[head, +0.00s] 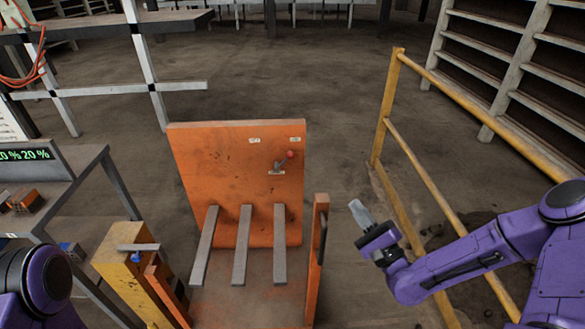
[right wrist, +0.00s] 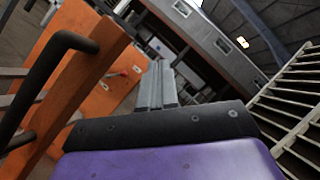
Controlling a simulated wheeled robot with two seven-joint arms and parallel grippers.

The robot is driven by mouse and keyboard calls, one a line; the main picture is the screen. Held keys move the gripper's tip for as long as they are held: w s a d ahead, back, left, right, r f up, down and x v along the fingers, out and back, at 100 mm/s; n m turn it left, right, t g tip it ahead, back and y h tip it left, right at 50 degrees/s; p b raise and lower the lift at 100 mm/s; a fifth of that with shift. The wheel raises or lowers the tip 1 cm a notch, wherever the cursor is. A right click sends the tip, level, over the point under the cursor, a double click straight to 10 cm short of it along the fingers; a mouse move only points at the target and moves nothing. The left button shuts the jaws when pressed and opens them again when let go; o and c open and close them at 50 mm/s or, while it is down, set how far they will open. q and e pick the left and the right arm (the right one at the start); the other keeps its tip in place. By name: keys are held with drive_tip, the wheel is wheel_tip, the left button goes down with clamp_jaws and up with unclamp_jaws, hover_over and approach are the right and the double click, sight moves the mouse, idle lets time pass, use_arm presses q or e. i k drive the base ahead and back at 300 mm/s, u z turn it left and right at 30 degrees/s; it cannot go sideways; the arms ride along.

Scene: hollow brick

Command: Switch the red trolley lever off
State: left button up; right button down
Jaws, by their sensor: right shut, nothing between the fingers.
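The orange trolley (head: 220,170) stands in the middle of the head view. Its lever with a red knob (head: 290,154) sits on the upper right of the upright panel, the knob to the upper right of its mount. The lever's red knob also shows small in the right wrist view (right wrist: 123,74). My right gripper (head: 357,208) is shut and empty, to the right of the trolley and apart from the lever. Its shut fingers show in the right wrist view (right wrist: 158,85). My left arm shows only as a purple link at the lower left; its gripper is out of view.
An orange post with a black handle (head: 321,240) stands between my right gripper and the panel. A yellow railing (head: 410,150) runs along the right. A table with a display (head: 30,160) stands at the left. Grey bars (head: 241,245) cross the trolley's front.

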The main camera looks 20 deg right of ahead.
sight(290, 155)
drive_tip(key=i, duration=1)
